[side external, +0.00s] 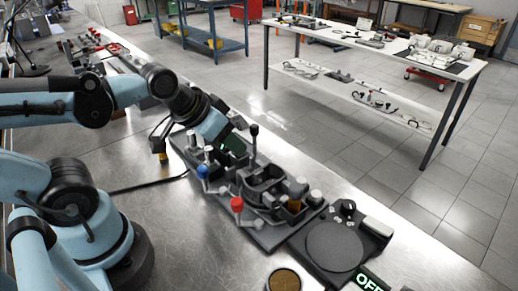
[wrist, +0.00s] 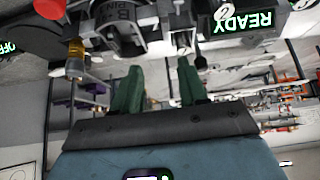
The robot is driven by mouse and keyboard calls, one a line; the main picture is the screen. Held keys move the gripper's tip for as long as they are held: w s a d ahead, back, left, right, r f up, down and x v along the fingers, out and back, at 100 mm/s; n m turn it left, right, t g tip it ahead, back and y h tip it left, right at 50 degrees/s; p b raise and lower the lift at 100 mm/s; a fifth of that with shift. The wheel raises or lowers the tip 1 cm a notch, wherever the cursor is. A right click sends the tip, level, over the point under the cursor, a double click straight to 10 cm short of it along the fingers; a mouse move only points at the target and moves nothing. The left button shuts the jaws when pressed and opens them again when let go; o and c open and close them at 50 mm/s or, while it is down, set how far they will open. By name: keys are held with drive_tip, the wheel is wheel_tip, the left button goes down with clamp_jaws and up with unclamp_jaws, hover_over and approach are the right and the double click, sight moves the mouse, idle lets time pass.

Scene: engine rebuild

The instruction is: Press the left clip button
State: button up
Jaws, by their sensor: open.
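The grey fixture (side external: 265,232) stands on the steel bench with several levers and housings on it. It has a blue ball knob (side external: 203,171), a red ball knob (side external: 237,204) and a black-knobbed lever (side external: 254,131). My gripper (side external: 236,147) reaches down over its far left part, with dark green fingers. In the wrist view, my gripper (wrist: 156,75) has its fingers apart with nothing held between them. A grey block marked "PIN" (wrist: 124,12) lies beyond the fingers. I cannot tell which part is the left clip button. Contact between fingers and fixture cannot be judged.
A black device with a round plate (side external: 335,246) and a lit "OFF" display (side external: 370,282) stands right of the fixture. A brown-topped round container (side external: 284,280) is in front. A "READY" display (wrist: 243,22) shows in the wrist view.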

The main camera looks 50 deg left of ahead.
clamp_jaws()
idle(1.6)
